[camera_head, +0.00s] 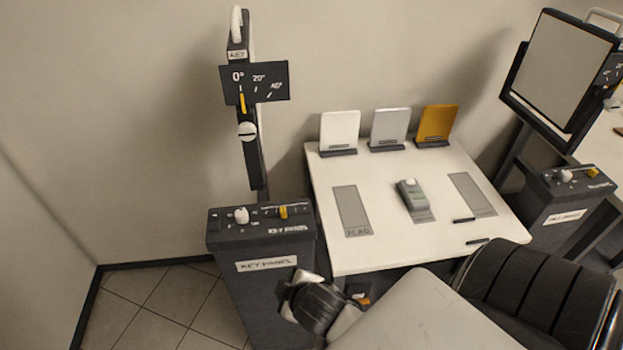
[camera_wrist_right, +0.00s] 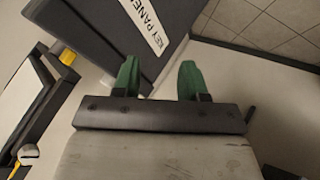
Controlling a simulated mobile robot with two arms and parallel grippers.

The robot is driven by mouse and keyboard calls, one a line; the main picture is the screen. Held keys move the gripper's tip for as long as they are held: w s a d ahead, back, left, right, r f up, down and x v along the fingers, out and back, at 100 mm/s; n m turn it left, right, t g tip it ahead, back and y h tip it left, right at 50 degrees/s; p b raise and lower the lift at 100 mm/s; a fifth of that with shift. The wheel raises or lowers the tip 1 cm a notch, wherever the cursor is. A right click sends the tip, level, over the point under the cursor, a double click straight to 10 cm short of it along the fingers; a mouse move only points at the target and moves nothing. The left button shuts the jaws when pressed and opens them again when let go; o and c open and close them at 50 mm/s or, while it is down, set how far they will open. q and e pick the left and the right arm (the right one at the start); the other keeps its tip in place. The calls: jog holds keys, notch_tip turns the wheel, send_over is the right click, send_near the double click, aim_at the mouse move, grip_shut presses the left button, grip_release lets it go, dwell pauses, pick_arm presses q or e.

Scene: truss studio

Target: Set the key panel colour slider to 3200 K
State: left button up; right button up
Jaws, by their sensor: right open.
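The key panel console (camera_head: 262,285) is a dark pedestal left of the white table. Its sloped top carries a white round knob (camera_head: 241,215) and a yellow slider (camera_head: 284,211) on a small marked scale; the markings are too small to read. In the right wrist view the console's dark face (camera_wrist_right: 85,30) and its KEY PANEL label (camera_wrist_right: 145,22) are close in front. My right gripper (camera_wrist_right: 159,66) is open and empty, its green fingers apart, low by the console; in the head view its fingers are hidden. My left gripper is not in view.
A tilt-scale plate (camera_head: 255,84) stands on a post behind the console. Another console (camera_head: 568,195) and a lamp panel (camera_head: 560,75) stand at right. Tiled floor left of the console is clear.

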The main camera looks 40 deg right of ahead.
jog(key=s+f+m+g+b, duration=0.1)
jog(key=s+f+g, duration=0.1)
jog(key=s+f, duration=0.2)
jog(key=s+a+f+m+g+y, duration=0.1)
jog(key=s+f, duration=0.3)
jog(key=f, duration=0.6)
jog(key=shift+f+m+g+b, duration=0.35)
jog(key=shift+m+g+b, duration=0.05)
jog(key=shift+m+g, duration=0.45)
jog(key=shift+s, duration=0.1)
